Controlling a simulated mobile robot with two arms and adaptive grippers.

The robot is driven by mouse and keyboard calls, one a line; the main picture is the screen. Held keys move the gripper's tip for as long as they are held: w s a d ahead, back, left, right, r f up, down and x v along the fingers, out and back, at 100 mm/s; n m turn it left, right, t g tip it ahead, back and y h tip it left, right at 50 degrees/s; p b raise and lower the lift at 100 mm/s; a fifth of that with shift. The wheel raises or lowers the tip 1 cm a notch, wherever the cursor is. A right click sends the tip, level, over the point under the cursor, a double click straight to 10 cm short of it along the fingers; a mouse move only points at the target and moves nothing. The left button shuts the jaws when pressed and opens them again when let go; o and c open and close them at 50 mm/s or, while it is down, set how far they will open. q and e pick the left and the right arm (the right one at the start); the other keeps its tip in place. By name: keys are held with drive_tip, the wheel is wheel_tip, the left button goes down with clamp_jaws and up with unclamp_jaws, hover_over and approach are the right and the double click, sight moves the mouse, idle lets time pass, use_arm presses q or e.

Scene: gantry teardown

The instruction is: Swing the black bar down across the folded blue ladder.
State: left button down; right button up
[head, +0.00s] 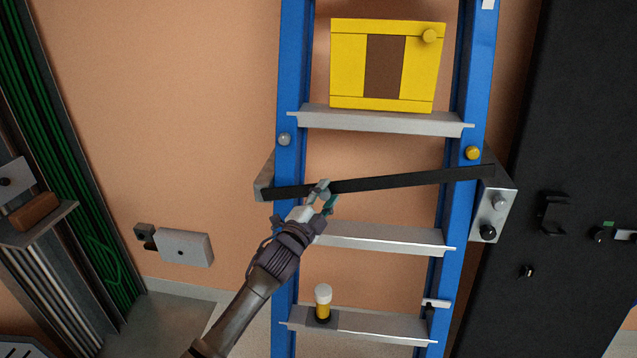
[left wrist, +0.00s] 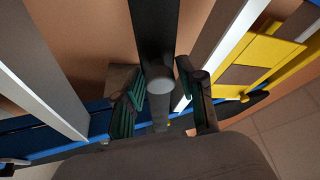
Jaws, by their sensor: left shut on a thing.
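The black bar (head: 410,180) lies across the front of the folded blue ladder (head: 289,80) in the head view, nearly level and slightly higher at its right end. Its right end is at a grey metal bracket (head: 493,212) beside the right rail. Its left end is at a grey catch (head: 265,180) beside the left rail. My left gripper (head: 322,195) is shut on the bar near its left part. In the left wrist view the bar (left wrist: 153,40) runs between the fingers, with a round knob (left wrist: 160,86) in front. My right gripper is not in view.
A yellow box with a brown panel (head: 385,65) stands on an upper step. A yellow and white cylinder (head: 323,301) stands on a lower step. A grey wall box (head: 185,247) is left of the ladder. A dark panel (head: 580,130) stands at right.

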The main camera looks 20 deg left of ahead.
use_arm(q)
drive_tip(key=shift+d+f+m+g, duration=0.15)
drive_tip(key=shift+f+m+g, duration=0.1)
drive_tip(key=shift+f+m, duration=0.65)
drive_tip(key=shift+d+f+m+g, duration=0.1)
drive_tip(key=shift+f+m+g, duration=0.3)
drive_tip(key=shift+f, duration=0.9)
drive_tip(key=c, duration=0.9)
unclamp_jaws()
drive_tip(key=shift+w, duration=0.1)
drive_tip(key=s+a+f, duration=0.1)
drive_tip(key=s, duration=1.1)
drive_tip(key=shift+a, duration=0.4)
drive_tip(key=shift+w, duration=0.1)
